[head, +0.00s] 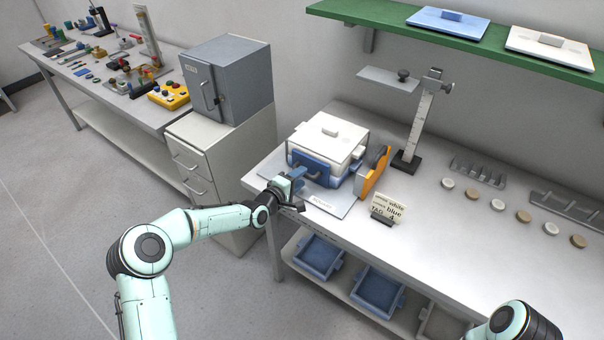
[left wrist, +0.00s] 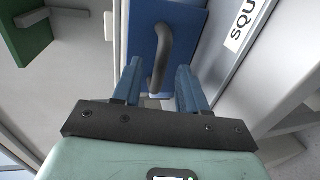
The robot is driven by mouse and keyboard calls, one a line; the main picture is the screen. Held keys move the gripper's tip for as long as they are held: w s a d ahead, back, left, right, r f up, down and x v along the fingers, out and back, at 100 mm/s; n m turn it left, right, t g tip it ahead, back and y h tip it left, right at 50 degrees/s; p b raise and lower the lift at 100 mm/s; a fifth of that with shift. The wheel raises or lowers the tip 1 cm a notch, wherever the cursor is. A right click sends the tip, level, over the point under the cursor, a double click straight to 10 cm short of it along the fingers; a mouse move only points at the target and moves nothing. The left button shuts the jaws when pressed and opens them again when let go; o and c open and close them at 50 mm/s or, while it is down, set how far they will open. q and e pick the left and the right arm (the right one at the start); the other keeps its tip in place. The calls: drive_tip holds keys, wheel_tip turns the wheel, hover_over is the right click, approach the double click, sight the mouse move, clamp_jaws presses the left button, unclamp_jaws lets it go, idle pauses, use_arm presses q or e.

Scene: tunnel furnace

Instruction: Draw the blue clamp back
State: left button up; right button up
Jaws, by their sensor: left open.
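The blue clamp (head: 327,174) is a blue plate at the front of a white furnace-like box (head: 328,134) on the right bench. In the left wrist view the blue clamp (left wrist: 186,22) carries a curved dark grey handle (left wrist: 161,58). My left gripper (head: 293,180) is in front of the clamp. Its blue fingers (left wrist: 159,68) are open, one on each side of the handle's near end. I cannot tell whether either finger touches the handle. My right arm shows only a joint at the lower right; its gripper is out of view.
An orange-edged part (head: 374,173) stands just right of the box. A card (head: 388,208) reading white, blue and TAG 4 stands on the bench. A height gauge (head: 423,115) stands behind. Several discs lie farther right. Blue bins (head: 319,256) sit on the shelf below.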

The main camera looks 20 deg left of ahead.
use_arm(q)
drive_tip(key=shift+x, duration=1.1)
use_arm(e)
drive_tip(key=shift+w+r, duration=0.3)
drive_tip(key=shift+r, duration=0.1)
use_arm(q)
clamp_jaws()
drive_tip(key=s+b, duration=0.1)
drive_tip(key=s+a+b, duration=0.1)
drive_tip(key=s, duration=0.1)
drive_tip(key=s+b, duration=0.1)
drive_tip(key=s, duration=0.1)
drive_tip(key=shift+a+f, duration=0.15)
drive_tip(key=shift+a, duration=0.25)
drive_tip(key=shift+w, duration=0.15)
use_arm(e)
drive_tip(key=s+f, duration=0.1)
drive_tip(key=f, duration=0.1)
drive_tip(key=s+f, duration=0.1)
drive_tip(key=f, duration=0.1)
drive_tip(key=shift+s, duration=0.2)
use_arm(q)
unclamp_jaws()
